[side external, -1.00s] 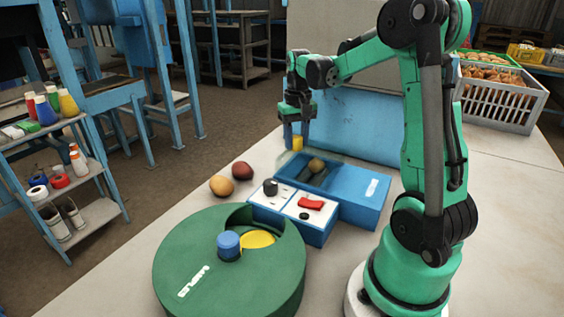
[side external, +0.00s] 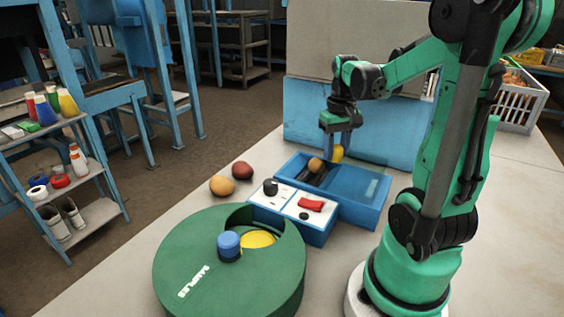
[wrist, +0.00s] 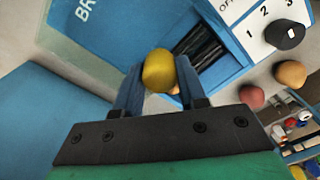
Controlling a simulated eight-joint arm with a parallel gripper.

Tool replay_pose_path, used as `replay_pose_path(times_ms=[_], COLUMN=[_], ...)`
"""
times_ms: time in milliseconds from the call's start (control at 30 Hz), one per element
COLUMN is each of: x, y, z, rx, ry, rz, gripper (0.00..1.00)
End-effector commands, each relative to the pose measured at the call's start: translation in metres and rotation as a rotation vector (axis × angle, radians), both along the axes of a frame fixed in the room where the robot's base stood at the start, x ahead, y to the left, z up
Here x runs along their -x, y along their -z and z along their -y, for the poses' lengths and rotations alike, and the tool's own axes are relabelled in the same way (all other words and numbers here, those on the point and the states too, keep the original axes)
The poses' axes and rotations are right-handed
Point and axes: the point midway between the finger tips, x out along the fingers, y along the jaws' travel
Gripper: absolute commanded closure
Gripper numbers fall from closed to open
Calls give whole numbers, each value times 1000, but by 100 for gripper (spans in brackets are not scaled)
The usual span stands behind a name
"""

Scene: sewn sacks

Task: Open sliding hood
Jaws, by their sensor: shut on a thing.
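My gripper (side external: 337,155) is shut on a yellow knob (side external: 337,154), which also shows between the two blue fingers in the wrist view (wrist: 159,71). The knob is at the far side of a blue box (side external: 362,212). A see-through teal panel (side external: 374,188), seemingly the sliding hood, lies over the box's right part. The box's left part is uncovered, with dark rods (wrist: 208,52) and a brownish round thing (side external: 316,165) inside. The knob's join to the hood is hidden. White letters "BR" show on blue at the wrist view's upper left.
A white numbered panel with a black knob (side external: 270,187) and red switch (side external: 311,205) fronts the box. An orange ball (side external: 221,186) and a red ball (side external: 242,170) lie left. A round green samples container (side external: 200,270) stands in front. A blue panel rises behind.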

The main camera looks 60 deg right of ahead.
Motion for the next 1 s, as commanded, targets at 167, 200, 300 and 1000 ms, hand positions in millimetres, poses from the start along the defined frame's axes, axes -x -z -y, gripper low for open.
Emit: replay_pose_path(times_ms=[167,200,300,1000], x=[10,10,10,9], y=[0,0,0,-15], z=[0,0,0,0], rx=[2,3,3,1], ry=[1,0,0,0], rz=[0,-1,-1,0], gripper=[100,100,100,32])
